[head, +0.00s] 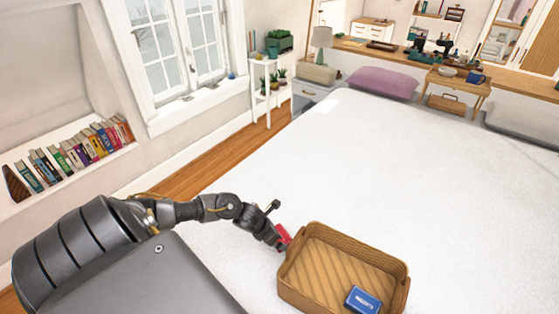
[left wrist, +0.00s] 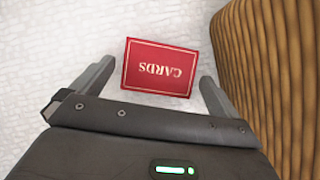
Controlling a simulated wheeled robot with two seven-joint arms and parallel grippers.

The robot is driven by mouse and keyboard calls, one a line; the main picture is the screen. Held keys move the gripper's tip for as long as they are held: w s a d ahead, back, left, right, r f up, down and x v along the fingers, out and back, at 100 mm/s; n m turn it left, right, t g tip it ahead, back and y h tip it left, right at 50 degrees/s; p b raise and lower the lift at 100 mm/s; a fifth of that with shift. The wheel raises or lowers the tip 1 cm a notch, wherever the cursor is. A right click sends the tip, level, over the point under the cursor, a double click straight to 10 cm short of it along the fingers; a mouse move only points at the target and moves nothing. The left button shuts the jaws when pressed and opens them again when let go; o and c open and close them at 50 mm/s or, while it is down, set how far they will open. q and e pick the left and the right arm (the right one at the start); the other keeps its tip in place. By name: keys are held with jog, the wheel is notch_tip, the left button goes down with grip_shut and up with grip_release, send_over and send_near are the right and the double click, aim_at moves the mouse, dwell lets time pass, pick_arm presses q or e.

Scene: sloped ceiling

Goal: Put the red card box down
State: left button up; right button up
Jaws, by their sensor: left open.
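The red card box (left wrist: 160,66), marked CARDS, lies on the white bed (head: 240,160) just left of the wicker basket (head: 335,255). In the head view a part of the red card box (head: 284,233) shows beside my left gripper (head: 278,240). In the left wrist view my left gripper (left wrist: 152,85) is open, with one finger on each side of the box and gaps between. I cannot tell how far the fingertips are above the bed. My right gripper is not in view.
A blue box (head: 363,299) lies inside the basket, near its front right. The basket wall (left wrist: 262,70) stands close to the right of my left gripper. The bed beyond is wide and clear up to the purple pillow (head: 383,83).

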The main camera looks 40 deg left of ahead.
pick_arm(q)
jog(key=shift+x, duration=0.9)
jog(key=c, duration=1)
notch_tip(320, 180, up, 10)
jog(key=shift+s+a+r+b, duration=0.1)
jog(key=shift+b, duration=0.25)
jog(key=shift+c, duration=0.2)
